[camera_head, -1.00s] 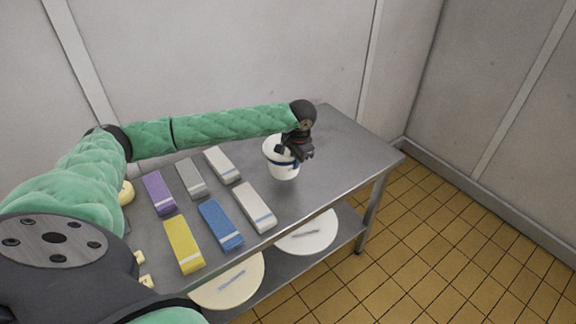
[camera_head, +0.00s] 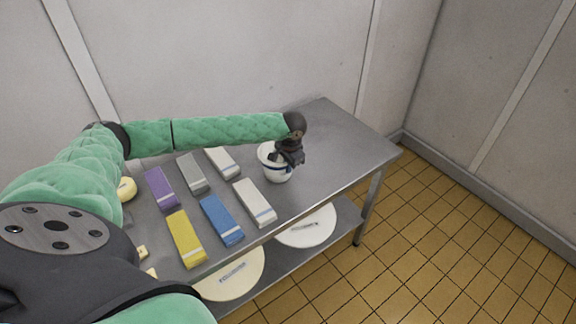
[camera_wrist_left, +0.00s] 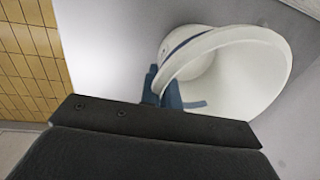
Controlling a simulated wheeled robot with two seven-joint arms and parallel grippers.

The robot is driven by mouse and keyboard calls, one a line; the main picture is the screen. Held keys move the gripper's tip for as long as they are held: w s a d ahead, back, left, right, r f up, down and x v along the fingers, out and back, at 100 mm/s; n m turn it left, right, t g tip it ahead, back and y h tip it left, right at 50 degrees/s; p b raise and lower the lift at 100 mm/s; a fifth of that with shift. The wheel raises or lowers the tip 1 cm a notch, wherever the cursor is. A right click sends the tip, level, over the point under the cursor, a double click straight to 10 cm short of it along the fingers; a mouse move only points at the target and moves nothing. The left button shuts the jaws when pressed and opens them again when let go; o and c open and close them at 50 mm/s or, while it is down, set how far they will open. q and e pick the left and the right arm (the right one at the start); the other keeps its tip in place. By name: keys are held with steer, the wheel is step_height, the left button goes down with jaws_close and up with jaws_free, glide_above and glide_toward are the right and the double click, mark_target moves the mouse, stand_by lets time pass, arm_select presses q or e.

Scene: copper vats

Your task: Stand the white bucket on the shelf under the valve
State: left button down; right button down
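The white bucket (camera_head: 275,172), with a blue band, is at the middle of the steel table, near the right ends of the blocks. My left gripper (camera_head: 280,158) is at the bucket's right rim. In the left wrist view, its dark blue fingers (camera_wrist_left: 162,92) are closed about the wall of the bucket (camera_wrist_left: 235,75), and the bucket's open mouth faces the camera. The bucket looks empty. I cannot tell whether its base touches the table. My right gripper is not in view. No valve, and no shelf under one, shows.
Purple (camera_head: 160,188), grey (camera_head: 192,172), yellow (camera_head: 185,238), blue (camera_head: 221,221) and white (camera_head: 255,203) blocks lie left of the bucket. The table's right end (camera_head: 340,145) is clear. Round pale lids (camera_head: 306,228) lie on the lower shelf. A tiled floor (camera_head: 440,220) is at right.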

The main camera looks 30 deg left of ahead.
arm_select(q)
steer(key=c, duration=1.6)
jaws_free()
steer(key=shift+f, duration=0.1)
steer(key=shift+c, duration=0.2)
